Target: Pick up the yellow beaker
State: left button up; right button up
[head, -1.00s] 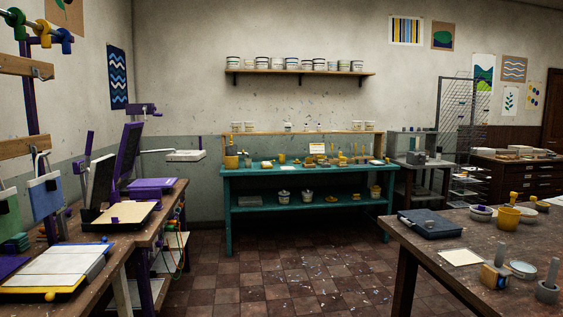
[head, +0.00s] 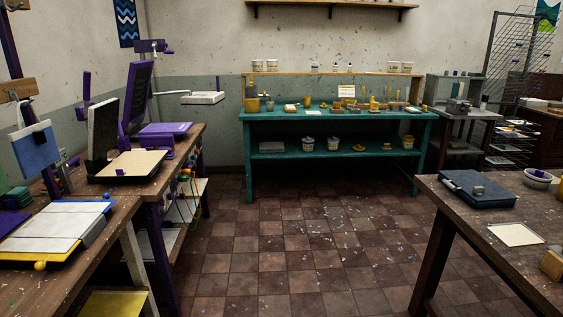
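Several yellow items stand on the teal bench (head: 290,117) at the back. Neither of my grippers is in view.
A paint-spattered tiled floor (head: 305,240) lies open between the left workbench (head: 115,213) and the right table (head: 447,210). The right table holds a dark blue case (head: 478,188), a pale sheet (head: 515,234) and a bowl (head: 537,179).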

aim_at(307, 100)
jog(key=i+z, duration=0.3)
jog(key=i, duration=3.35)
